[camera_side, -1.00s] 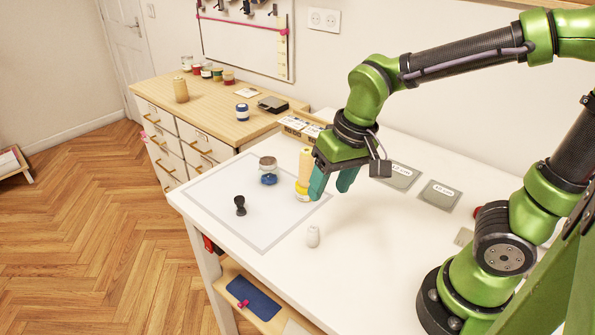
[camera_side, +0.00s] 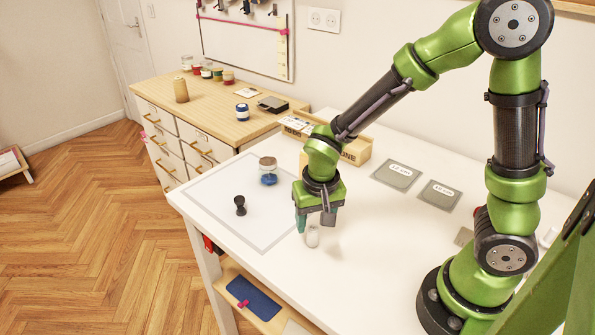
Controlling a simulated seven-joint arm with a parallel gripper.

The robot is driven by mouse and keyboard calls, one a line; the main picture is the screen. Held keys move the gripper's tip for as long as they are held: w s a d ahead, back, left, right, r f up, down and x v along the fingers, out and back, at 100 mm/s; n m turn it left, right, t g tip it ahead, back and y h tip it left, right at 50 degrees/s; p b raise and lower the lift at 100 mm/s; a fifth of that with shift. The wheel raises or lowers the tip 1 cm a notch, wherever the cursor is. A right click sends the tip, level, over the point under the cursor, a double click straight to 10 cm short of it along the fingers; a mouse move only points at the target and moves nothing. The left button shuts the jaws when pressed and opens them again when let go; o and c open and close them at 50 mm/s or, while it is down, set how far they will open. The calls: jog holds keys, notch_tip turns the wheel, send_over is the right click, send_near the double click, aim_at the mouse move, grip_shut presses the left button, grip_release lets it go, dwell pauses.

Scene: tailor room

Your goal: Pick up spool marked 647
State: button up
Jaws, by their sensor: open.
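My gripper (camera_side: 314,221) points down with its teal fingers apart, low over the white table. A small white object (camera_side: 313,238), likely a spool, stands upright at the fingertips; I cannot tell whether the fingers straddle it or touch it. A peach spool (camera_side: 303,160) shows only partly behind my gripper and arm. No number 647 is legible on anything.
The white table (camera_side: 360,268) is clear at the front right. Grey labelled cards (camera_side: 397,175) lie toward the back, and a wooden box (camera_side: 355,152) stands behind my arm. A wooden dresser (camera_side: 215,110) holds several spools and jars.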

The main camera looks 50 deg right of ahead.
aim_at(312, 233)
jog(key=shift+w+d+f, duration=0.1)
jog(key=shift+w+f, duration=0.05)
jog(key=shift+f, duration=0.75)
jog(key=shift+w+d+f, duration=0.1)
jog(key=shift+w+f, duration=0.05)
jog(key=shift+f, duration=0.8)
jog(key=shift+w+f, duration=0.15)
jog(key=shift+f, duration=0.75)
jog(key=shift+c, duration=0.3)
grip_shut()
